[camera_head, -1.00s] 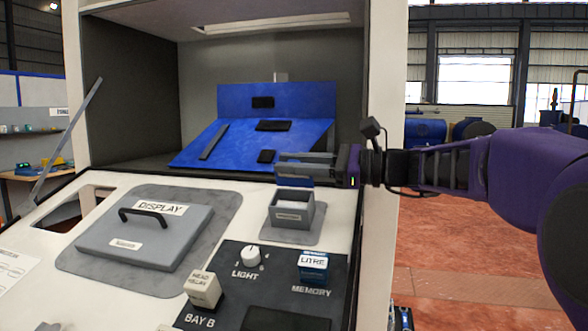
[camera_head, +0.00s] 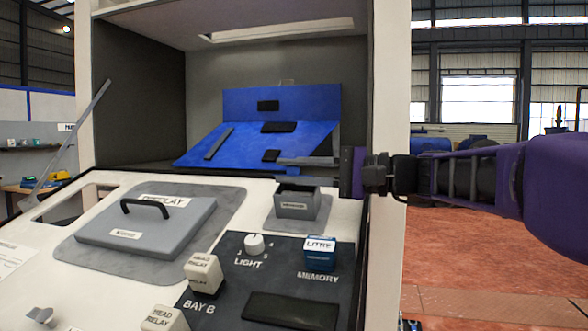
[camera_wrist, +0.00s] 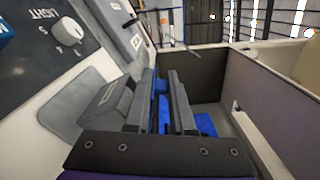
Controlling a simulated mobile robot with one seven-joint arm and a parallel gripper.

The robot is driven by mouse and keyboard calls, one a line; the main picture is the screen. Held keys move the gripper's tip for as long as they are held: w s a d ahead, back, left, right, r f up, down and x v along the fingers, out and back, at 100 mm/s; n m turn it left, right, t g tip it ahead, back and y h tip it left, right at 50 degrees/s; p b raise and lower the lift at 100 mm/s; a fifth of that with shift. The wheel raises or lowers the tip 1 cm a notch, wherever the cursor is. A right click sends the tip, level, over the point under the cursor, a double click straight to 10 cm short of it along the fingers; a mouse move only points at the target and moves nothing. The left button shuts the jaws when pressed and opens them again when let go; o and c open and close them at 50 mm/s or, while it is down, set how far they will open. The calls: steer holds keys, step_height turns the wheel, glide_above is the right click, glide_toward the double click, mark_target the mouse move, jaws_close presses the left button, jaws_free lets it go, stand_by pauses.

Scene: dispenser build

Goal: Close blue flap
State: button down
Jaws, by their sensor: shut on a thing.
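The blue flap (camera_head: 240,147) is a sloping blue panel with black pieces on it, inside the open cabinet. It tilts down toward the front, and a blue upright panel (camera_head: 300,98) stands behind it. My gripper (camera_head: 284,161) comes in from the right, with its fingers at the flap's lower right corner. In the wrist view, my gripper (camera_wrist: 162,82) has its two grey fingers close together with blue material between them. It is shut on the blue flap, though the exact contact is partly hidden by the fingers.
A small grey open box (camera_head: 297,203) sits just below my gripper. A grey display lid (camera_head: 150,232) with a black handle lies on the front panel, near a light knob (camera_head: 254,243) and a blue memory block (camera_head: 320,254). The cabinet's right wall post (camera_head: 394,75) stands close to my arm.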

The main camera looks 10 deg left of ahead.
steer(key=shift+s+f+n, duration=0.1)
steer(key=shift+f+n, duration=0.3)
steer(key=shift+n, duration=0.7)
steer(key=c, duration=0.9)
jaws_free()
steer(key=shift+o, duration=0.3)
steer(key=shift+f, duration=0.1)
steer(key=shift+f, duration=0.1)
